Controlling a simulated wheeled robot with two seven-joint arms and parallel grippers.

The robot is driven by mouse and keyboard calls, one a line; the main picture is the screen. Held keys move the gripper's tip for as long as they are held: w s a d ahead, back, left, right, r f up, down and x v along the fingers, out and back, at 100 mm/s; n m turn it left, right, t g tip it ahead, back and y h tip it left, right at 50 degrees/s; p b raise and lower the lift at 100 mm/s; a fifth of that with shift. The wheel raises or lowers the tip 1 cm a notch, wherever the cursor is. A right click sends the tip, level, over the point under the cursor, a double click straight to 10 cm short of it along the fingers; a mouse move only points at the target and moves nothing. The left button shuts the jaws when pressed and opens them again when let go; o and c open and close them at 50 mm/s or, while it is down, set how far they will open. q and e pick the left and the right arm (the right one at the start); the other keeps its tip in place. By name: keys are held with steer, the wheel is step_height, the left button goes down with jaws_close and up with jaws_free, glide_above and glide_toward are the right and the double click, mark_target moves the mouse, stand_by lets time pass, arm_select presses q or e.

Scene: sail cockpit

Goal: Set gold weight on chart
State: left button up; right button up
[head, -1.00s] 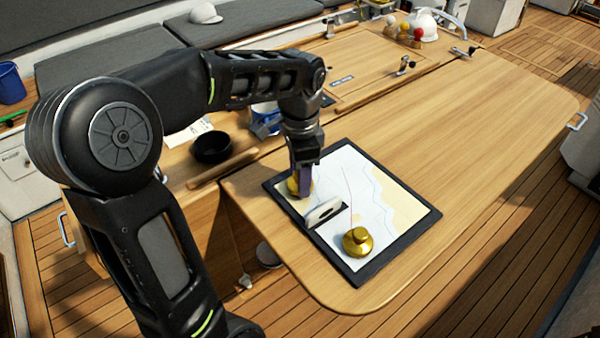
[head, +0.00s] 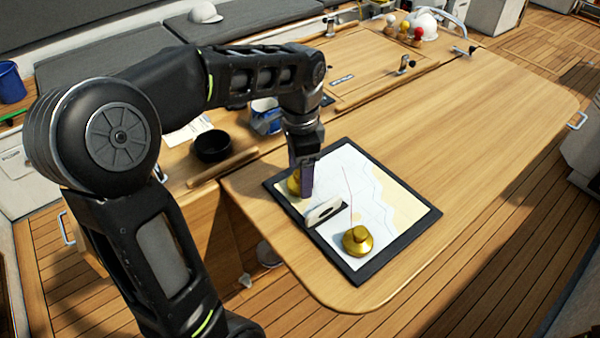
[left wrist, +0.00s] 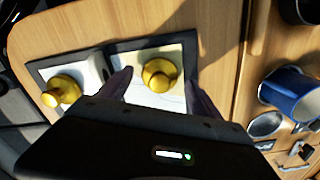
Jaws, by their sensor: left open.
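The chart (head: 384,208) lies in a dark frame on the wooden table. One gold weight (head: 357,241) stands on its near part. A second gold weight (head: 293,184) stands at the chart's far left corner, partly hidden behind my left gripper (head: 305,192). In the left wrist view this second weight (left wrist: 159,75) sits on the chart (left wrist: 140,97) between the two open fingers of the left gripper (left wrist: 158,82). The other weight (left wrist: 62,91) is to the left there. I cannot tell whether the fingers touch the weight. My right gripper is not in view.
A dark and white block-like object (head: 325,211) stands on the chart between the weights. The table's right side is clear.

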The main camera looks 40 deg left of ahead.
arm_select(q)
step_height(320, 180, up, 5)
steer(key=shift+f, duration=0.1)
step_height(320, 180, up, 6)
steer(key=p, duration=0.4)
steer(key=shift+r, duration=0.25)
